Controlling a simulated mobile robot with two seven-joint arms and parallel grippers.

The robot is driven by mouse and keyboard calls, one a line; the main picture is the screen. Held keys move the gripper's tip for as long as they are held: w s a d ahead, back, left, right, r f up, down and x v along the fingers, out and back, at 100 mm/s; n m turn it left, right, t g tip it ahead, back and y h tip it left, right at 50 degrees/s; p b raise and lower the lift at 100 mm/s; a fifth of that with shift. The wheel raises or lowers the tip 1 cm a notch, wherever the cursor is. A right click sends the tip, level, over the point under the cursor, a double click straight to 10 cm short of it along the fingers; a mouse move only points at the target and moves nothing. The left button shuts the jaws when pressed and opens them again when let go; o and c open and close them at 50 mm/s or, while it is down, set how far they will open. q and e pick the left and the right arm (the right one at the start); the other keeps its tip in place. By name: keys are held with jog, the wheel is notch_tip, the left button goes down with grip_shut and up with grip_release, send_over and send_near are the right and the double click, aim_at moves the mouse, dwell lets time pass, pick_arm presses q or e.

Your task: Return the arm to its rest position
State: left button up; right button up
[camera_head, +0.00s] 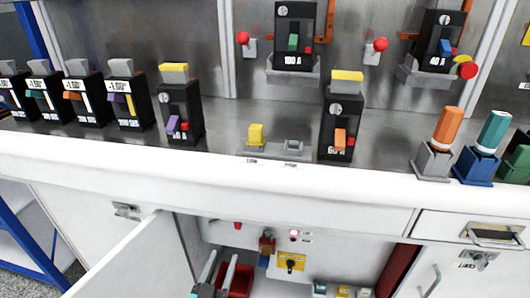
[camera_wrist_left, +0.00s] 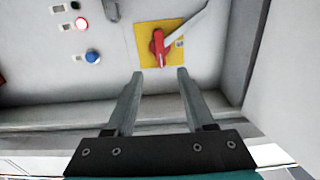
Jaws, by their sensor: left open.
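My left gripper (camera_head: 222,258) is low in the head view, in front of the open cabinet under the counter. Its two grey fingers point up in the picture and are spread apart with nothing between them. In the left wrist view the open fingers (camera_wrist_left: 160,73) point at a grey panel. A red rotary handle (camera_wrist_left: 157,47) on a yellow plate (camera_wrist_left: 174,57) is just beyond the fingertips in that picture; I cannot tell how far off it is. My right gripper is not in view.
The cabinet door (camera_head: 118,262) stands open on the left. The white counter edge (camera_head: 210,177) lies above. Breakers, including one with an orange lever (camera_head: 340,139), stand on the counter.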

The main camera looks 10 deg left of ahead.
pick_arm(q)
jog(key=s+a+f+m+g+p, duration=0.1)
jog(key=s+f+g+p, duration=0.2)
jog(key=s+f+g, duration=0.9)
jog(key=s+a+f+g, duration=0.1)
jog(key=s+f, duration=0.3)
jog(key=s, duration=0.3)
jog(key=s+a+f+g+p, duration=0.1)
jog(key=s+f, duration=0.3)
jog(key=s, duration=0.4)
jog(key=s+a+f+g+y+p, duration=0.1)
jog(key=s+f, duration=0.3)
jog(key=s, duration=0.4)
jog(key=shift+a+f+m+g, duration=0.3)
jog(key=shift+a+f+m, duration=0.1)
jog(key=shift+a, duration=0.5)
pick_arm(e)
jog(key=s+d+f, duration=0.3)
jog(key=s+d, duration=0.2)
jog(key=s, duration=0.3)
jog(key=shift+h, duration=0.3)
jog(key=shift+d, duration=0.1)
